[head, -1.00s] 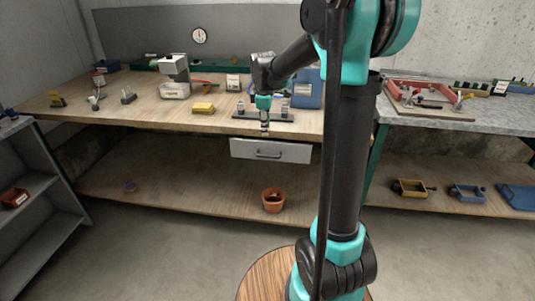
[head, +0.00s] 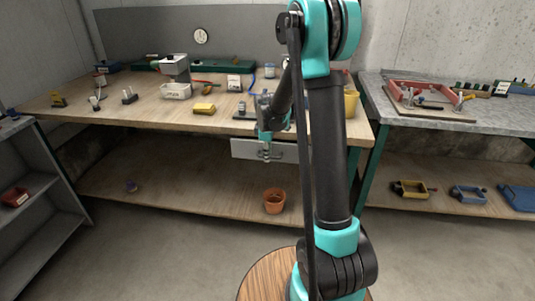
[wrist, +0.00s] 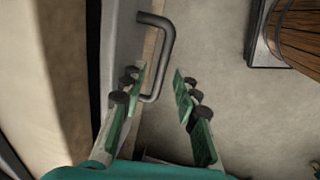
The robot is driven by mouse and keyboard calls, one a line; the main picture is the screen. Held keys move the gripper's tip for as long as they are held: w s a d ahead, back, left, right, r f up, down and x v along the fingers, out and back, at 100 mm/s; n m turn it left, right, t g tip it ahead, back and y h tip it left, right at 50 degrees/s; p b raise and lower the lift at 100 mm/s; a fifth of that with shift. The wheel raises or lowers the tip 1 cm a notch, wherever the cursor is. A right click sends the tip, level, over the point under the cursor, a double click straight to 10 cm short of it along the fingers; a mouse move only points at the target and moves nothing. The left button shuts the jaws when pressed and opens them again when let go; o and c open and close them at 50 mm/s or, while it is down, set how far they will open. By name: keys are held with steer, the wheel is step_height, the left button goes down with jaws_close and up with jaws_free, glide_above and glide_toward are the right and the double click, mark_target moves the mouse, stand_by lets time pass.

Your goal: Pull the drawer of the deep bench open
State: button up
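The pale grey drawer (head: 242,149) hangs under the deep bench's wooden top (head: 145,108); it looks shut. In the head view my gripper (head: 266,154) points down in front of the drawer and partly hides its handle. In the wrist view the dark U-shaped handle (wrist: 170,45) stands out from the drawer front (wrist: 122,38). My gripper (wrist: 158,78) is open, with green and black fingers. The handle's lower end shows between the fingertips; the left finger lies close to the drawer front. I cannot tell whether any finger touches the handle.
A terracotta pot (head: 274,201) stands on the lower shelf below the drawer. A yellow container (head: 350,104) and several tools stand on the bench top. A grey-topped bench (head: 455,120) is at the right and a grey shelf rack (head: 35,190) at the left.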

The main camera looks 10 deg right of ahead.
jaws_close()
stand_by(0.3)
steer(key=s+a, duration=0.3)
steer(key=s, duration=0.8)
steer(key=s+a, duration=0.4)
steer(key=s, duration=0.8)
steer(key=shift+a, duration=0.25)
steer(key=shift+s, duration=0.1)
jaws_free()
